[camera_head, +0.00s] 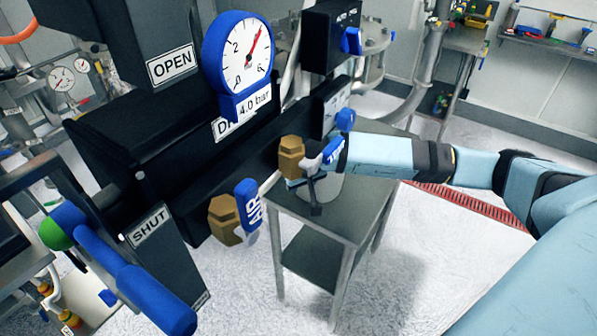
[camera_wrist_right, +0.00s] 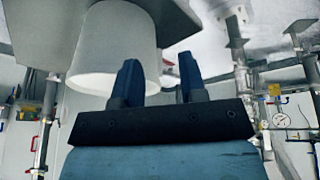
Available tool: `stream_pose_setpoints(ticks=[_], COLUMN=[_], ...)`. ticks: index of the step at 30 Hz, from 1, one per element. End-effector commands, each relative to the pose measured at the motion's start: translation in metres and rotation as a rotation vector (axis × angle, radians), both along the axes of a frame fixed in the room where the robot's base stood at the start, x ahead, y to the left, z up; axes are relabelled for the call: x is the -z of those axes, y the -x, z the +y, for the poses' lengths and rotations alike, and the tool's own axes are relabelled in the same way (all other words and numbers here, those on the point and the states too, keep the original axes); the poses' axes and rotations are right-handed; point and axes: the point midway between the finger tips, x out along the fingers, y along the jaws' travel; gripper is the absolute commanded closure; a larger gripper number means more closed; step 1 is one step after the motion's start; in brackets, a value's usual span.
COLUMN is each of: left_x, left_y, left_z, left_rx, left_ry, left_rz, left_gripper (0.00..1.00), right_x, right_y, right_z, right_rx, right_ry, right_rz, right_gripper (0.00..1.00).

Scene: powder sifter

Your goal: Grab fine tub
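A plain white cylindrical tub (camera_wrist_right: 112,45) hangs large at the upper left of the right wrist view, under a grey slab-like surface. My right gripper (camera_wrist_right: 160,75) is open there, with its two dark blue fingers apart. The left finger overlaps the tub in the picture and the right finger lies to the right of it; I cannot tell whether they touch it. In the head view my right gripper (camera_head: 312,170) is above the small grey table, beside the black machine. A pale rounded shape (camera_head: 328,190) shows partly beneath it. My left gripper is not in view.
The small grey table (camera_head: 350,215) stands in the middle. The black machine (camera_head: 175,140) has a gauge (camera_head: 238,58), a blue AIR lever (camera_head: 249,205) and brass fittings (camera_head: 291,157) close to my right gripper. The floor right of the table is clear.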

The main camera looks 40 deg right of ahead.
Motion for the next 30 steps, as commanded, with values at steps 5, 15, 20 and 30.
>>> stream_pose_setpoints(ticks=[5, 15, 20, 30], left_x=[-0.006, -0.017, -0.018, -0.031], left_y=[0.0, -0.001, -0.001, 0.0], left_z=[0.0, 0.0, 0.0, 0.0], left_rx=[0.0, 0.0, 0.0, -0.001], left_ry=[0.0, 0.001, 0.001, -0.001], left_rz=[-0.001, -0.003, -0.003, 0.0], left_gripper=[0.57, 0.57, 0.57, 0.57], right_x=[-0.005, -0.004, -0.003, 0.017], right_y=[-0.023, -0.078, -0.087, -0.119], right_z=[-0.013, -0.035, -0.039, -0.051], right_rx=[-0.003, -0.005, -0.004, -0.004], right_ry=[0.027, 0.022, 0.021, 0.018], right_rz=[-0.008, -0.007, -0.007, -0.002], right_gripper=[0.62, 0.62, 0.62, 0.62])
